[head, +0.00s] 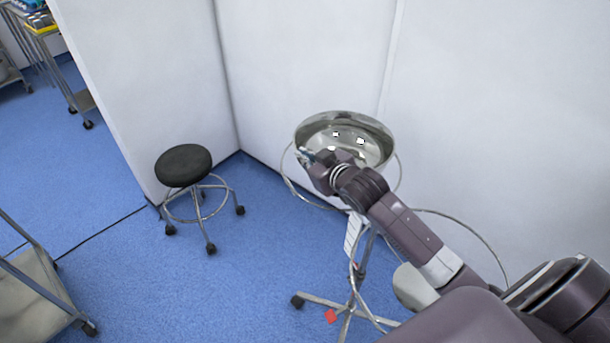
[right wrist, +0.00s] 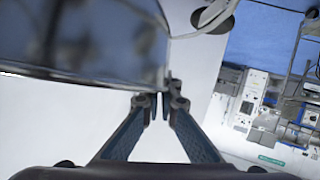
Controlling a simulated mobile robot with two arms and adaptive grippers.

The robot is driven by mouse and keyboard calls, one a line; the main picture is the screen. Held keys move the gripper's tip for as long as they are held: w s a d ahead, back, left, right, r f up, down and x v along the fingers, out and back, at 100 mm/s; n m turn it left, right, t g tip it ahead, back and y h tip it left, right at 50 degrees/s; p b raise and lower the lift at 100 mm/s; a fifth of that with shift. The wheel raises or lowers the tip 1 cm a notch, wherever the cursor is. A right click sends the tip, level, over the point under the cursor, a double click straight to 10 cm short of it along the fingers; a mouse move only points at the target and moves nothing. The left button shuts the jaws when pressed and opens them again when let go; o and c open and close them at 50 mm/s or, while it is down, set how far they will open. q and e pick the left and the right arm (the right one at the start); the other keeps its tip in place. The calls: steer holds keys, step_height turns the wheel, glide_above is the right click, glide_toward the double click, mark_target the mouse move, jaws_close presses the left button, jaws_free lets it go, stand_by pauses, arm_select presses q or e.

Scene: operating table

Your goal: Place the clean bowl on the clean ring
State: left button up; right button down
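The shiny metal bowl (head: 372,150) is in the head view, over a metal stand with thin rings. My right gripper (head: 306,156) is at the left part of its rim. In the right wrist view, the fingers (right wrist: 160,103) are nearly together at the rim of the bowl (right wrist: 75,60), which fills the upper left. The upper ring (head: 287,180) shows left, right and below the bowl; I cannot tell whether they touch. A second ring (head: 470,228) sits lower right, partly behind my arm. I cannot tell which ring is the clean one. My left gripper is not in view.
The stand's foot (head: 318,301) is on the blue floor, with a red marker (head: 331,316) there. White walls stand close behind. A black stool (head: 183,166) is to the left. A metal cart (head: 35,300) is at the lower left.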

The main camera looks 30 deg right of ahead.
step_height(320, 180, down, 7)
steer(key=c, duration=2.2)
jaws_free()
steer(key=shift+o, duration=0.2)
steer(key=v, duration=1.2)
